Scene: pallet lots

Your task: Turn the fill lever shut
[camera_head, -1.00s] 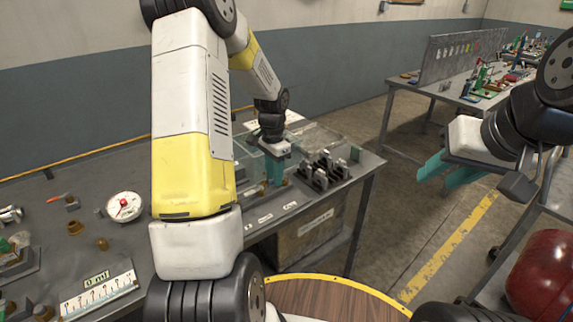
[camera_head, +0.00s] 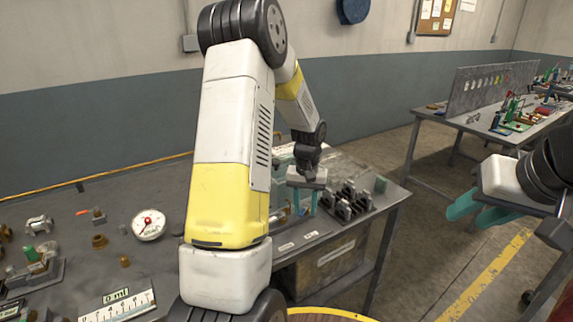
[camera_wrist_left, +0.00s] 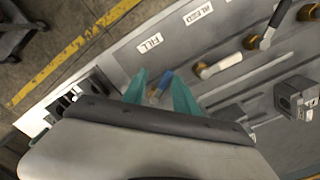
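The fill lever (camera_wrist_left: 163,84) has a blue handle and a brass base, and it sits by the FILL label (camera_wrist_left: 149,43) in the left wrist view. My left gripper (camera_wrist_left: 158,82) is open, its two teal fingers on either side of this lever. Gaps seem to show beside the handle; contact is not clear. In the head view my left gripper (camera_head: 304,202) is low over the bench's right part, and the lever is too small to make out there. My right gripper (camera_head: 478,212) is open and empty, off the bench to the right.
A white-handled lever (camera_wrist_left: 218,66) and a black-handled lever (camera_wrist_left: 268,30) stand along the same panel. A dark block with upright metal pieces (camera_head: 345,200) is right of my left gripper. A round gauge (camera_head: 149,225) and a 0 ml scale (camera_head: 117,306) lie left.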

